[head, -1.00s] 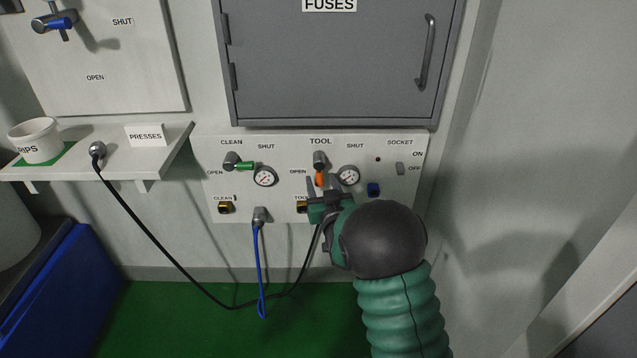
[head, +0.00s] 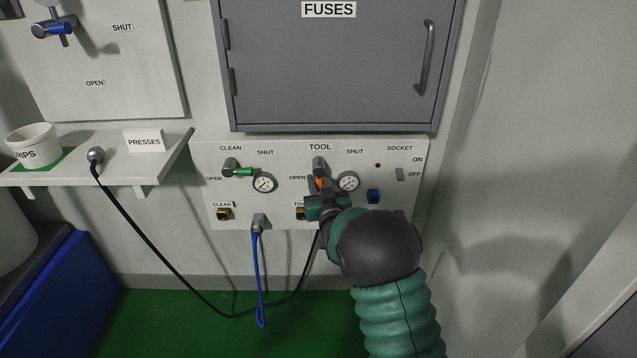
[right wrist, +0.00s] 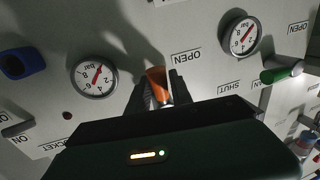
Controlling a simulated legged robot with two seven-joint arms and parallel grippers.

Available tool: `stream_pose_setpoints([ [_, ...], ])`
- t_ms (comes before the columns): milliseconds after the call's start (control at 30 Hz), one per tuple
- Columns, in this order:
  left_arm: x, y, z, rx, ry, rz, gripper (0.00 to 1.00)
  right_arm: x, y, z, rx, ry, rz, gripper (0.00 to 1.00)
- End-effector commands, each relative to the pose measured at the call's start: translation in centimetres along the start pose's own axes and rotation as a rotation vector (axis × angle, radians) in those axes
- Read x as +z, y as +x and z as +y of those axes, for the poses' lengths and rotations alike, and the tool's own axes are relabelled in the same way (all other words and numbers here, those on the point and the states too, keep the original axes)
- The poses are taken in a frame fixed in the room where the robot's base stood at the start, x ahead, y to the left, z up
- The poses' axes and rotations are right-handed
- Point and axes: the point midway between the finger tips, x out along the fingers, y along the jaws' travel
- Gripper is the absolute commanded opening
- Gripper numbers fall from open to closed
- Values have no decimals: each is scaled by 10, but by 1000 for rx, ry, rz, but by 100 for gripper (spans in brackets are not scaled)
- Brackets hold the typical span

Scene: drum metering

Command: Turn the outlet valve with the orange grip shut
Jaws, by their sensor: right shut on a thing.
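The outlet valve (head: 318,163) under the TOOL label has an orange grip (head: 320,183) that points down from its hub. The OPEN label is to its left and the SHUT label to its upper right. My right gripper (head: 319,187) is shut on the orange grip. My left gripper is not in view.
The CLEAN valve's green grip (head: 240,172) points right. A gauge (head: 348,181) sits close right of the TOOL valve. A black hose (head: 150,248) and a blue cable (head: 258,270) hang below. The grey FUSES cabinet (head: 335,75) is above.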

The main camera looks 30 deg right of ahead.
Motion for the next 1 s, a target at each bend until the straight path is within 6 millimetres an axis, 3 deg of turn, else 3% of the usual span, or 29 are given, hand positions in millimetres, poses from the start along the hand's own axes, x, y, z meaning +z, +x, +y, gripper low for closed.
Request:
stream_pose_setpoints([
  [467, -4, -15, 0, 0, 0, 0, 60, -3, -1, 5, 0, -138, -29, 0],
  [1000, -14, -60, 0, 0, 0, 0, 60, -11, -5, 20, -3, -618, -125, 0],
])
